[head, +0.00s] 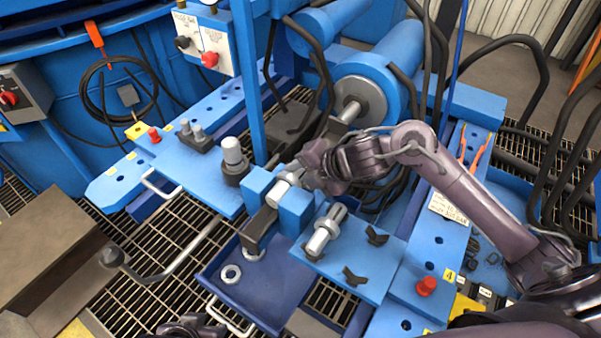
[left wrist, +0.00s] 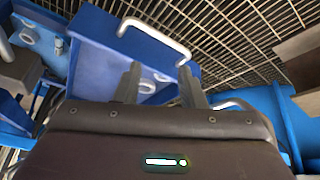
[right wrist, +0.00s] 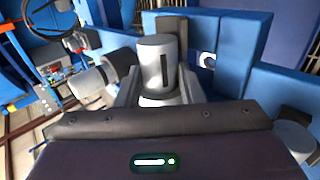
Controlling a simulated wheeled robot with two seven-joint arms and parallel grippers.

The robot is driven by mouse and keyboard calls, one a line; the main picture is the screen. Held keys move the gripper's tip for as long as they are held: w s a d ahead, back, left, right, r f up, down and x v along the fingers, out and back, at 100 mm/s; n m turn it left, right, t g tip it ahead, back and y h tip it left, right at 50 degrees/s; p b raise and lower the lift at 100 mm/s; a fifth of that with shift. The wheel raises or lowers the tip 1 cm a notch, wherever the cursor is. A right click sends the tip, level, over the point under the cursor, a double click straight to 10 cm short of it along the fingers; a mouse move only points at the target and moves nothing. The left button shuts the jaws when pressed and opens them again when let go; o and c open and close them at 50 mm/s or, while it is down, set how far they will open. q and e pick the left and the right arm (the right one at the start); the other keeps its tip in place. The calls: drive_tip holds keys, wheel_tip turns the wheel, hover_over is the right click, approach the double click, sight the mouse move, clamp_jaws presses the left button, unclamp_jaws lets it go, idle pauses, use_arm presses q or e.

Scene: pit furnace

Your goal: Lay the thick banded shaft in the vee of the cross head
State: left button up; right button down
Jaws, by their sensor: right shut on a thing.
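My right gripper (head: 304,174) is shut on the thick banded shaft (head: 284,183). The shaft's silver end points toward the near left, at the gap between the two blue blocks of the cross head (head: 295,207). In the right wrist view the shaft (right wrist: 158,62) shows as a slotted silver cylinder with a wider band below. The cross head's blue blocks (right wrist: 240,45) stand beyond it. I cannot tell whether the shaft touches the vee. A second silver shaft with a collar (head: 325,232) lies on the blue plate. My left gripper (left wrist: 160,78) is open and empty, low at the front.
A dark bar (head: 258,232) runs out of the cross head over a blue tray (head: 262,290) holding a ring (head: 231,273). An upright silver-topped post (head: 233,153) stands to the left. Dark clamps (head: 355,277) sit on the plate. Hoses hang behind my right arm.

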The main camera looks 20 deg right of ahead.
drive_tip(key=shift+w+r, duration=0.1)
drive_tip(key=shift+r, duration=0.15)
drive_tip(key=c, duration=0.9)
unclamp_jaws()
drive_tip(key=shift+c, duration=0.2)
drive_tip(key=shift+o, duration=0.3)
drive_tip(key=shift+s+f, duration=0.2)
drive_tip(key=shift+f, duration=0.15)
drive_tip(key=shift+r, duration=0.15)
use_arm(q)
drive_tip(key=s+a+r+n+g+y+p, duration=0.1)
drive_tip(key=s+a+r+g+y+p, duration=0.15)
drive_tip(key=a+p, duration=0.35)
wheel_tip(320, 180, down, 7)
drive_tip(key=p, duration=0.1)
drive_tip(key=shift+w, duration=0.45)
use_arm(e)
wheel_tip(320, 180, up, 20)
use_arm(q)
drive_tip(key=shift+a+g+h, duration=0.1)
drive_tip(key=shift+g+h, duration=0.15)
use_arm(e)
drive_tip(key=shift+w, duration=0.1)
